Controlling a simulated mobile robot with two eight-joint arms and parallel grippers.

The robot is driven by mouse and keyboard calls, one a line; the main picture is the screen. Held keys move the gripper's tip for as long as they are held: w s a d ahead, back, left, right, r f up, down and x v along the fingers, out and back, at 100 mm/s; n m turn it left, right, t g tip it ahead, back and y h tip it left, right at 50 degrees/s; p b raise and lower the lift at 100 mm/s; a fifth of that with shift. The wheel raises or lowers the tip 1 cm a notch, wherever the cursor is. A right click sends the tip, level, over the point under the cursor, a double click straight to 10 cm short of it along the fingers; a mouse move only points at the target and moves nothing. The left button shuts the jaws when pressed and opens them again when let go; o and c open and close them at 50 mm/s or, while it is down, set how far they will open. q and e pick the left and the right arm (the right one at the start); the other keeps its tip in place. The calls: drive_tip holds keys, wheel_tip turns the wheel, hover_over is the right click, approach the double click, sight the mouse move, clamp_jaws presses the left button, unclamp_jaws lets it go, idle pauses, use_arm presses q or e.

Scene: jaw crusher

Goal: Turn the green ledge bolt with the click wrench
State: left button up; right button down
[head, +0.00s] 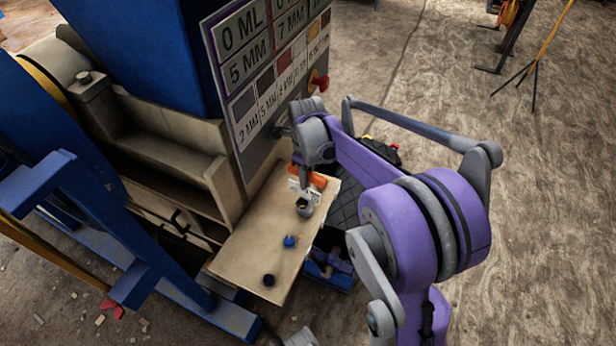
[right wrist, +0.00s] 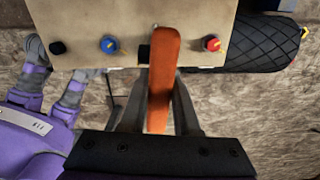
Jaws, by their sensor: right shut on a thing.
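My right gripper (head: 306,188) is over the far part of the beige ledge (head: 246,254). It is shut on the orange-handled click wrench (head: 318,181); the handle (right wrist: 164,75) stands between its fingers (right wrist: 159,116) in the right wrist view. A dark round piece with a grey rim (head: 304,206) shows at the gripper in the head view. I cannot tell whether it is the wrench head or a bolt. No green shows on the ledge, so the green bolt is hidden or unclear. My left gripper cannot be made out.
A blue knob (head: 290,241) and a black knob (head: 269,280) stand on the near ledge. A red knob (right wrist: 211,44) is right of the wrench in the wrist view. The sign panel (head: 262,75) rises behind the ledge. A dark blue crate (head: 331,269) stands below.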

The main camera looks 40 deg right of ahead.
drive_tip(key=shift+w+a+m, duration=0.1)
drive_tip(key=shift+w+m, duration=0.15)
drive_tip(key=shift+m, duration=0.25)
idle(0.3)
drive_tip(key=shift+n, duration=0.3)
drive_tip(key=shift+r, duration=0.2)
drive_tip(key=shift+r+p, duration=0.6)
drive_tip(key=shift+r, duration=0.2)
drive_tip(key=shift+r+p, duration=0.35)
drive_tip(key=shift+r, duration=0.5)
drive_tip(key=shift+r+p, duration=0.25)
drive_tip(key=shift+p, duration=0.15)
